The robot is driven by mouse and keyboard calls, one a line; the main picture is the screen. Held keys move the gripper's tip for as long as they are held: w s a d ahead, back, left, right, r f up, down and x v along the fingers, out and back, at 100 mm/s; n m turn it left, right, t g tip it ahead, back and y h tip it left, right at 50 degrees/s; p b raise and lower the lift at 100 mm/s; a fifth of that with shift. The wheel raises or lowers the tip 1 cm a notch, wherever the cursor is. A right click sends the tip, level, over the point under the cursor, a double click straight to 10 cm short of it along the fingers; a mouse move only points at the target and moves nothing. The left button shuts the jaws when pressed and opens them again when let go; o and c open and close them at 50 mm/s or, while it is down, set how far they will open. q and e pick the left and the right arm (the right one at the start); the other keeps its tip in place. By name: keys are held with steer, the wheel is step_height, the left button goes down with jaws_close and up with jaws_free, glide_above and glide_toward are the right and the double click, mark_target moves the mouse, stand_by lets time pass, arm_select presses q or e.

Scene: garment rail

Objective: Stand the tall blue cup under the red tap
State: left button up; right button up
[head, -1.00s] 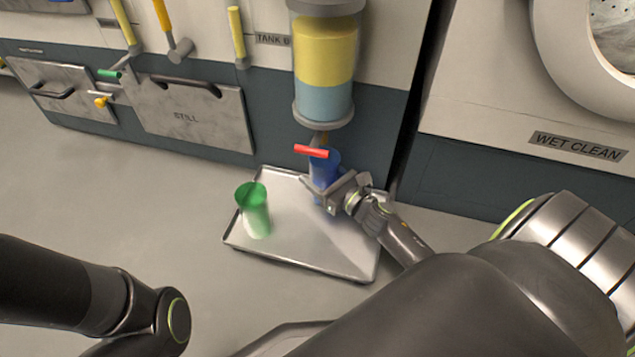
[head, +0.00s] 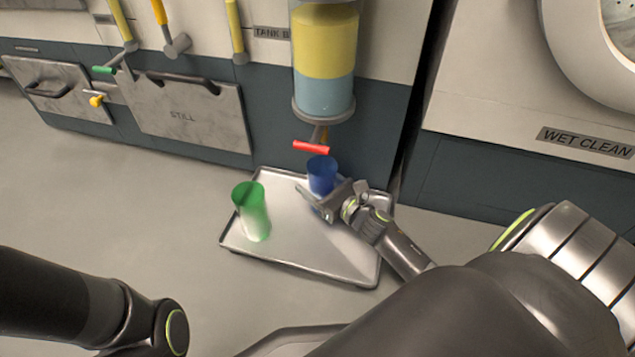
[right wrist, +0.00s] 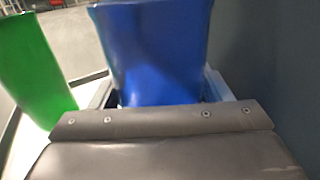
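The tall blue cup (head: 321,176) stands upright over the tray, just below and slightly right of the red tap handle (head: 311,147). My right gripper (head: 329,201) reaches in from the right, low on the cup, and is shut on it. In the right wrist view the blue cup (right wrist: 158,50) fills the space between the two fingers. Its base is hidden by the gripper, so I cannot tell whether it touches the tray. The tap's spout is partly hidden behind its handle. My left gripper is out of view; only my left arm shows at lower left.
A green cup (head: 252,212) stands on the metal tray (head: 290,258), left of the blue cup; it also shows in the right wrist view (right wrist: 32,65). The tank (head: 324,65) hangs on the panel above the tap. The tray's front part is clear.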

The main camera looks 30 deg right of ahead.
steer(key=o, duration=0.3)
steer(key=shift+r, duration=0.1)
steer(key=shift+r+p, duration=0.2)
steer(key=shift+p, duration=0.15)
steer(key=p+v, duration=0.2)
steer(key=v, duration=1)
steer(key=shift+f, duration=0.1)
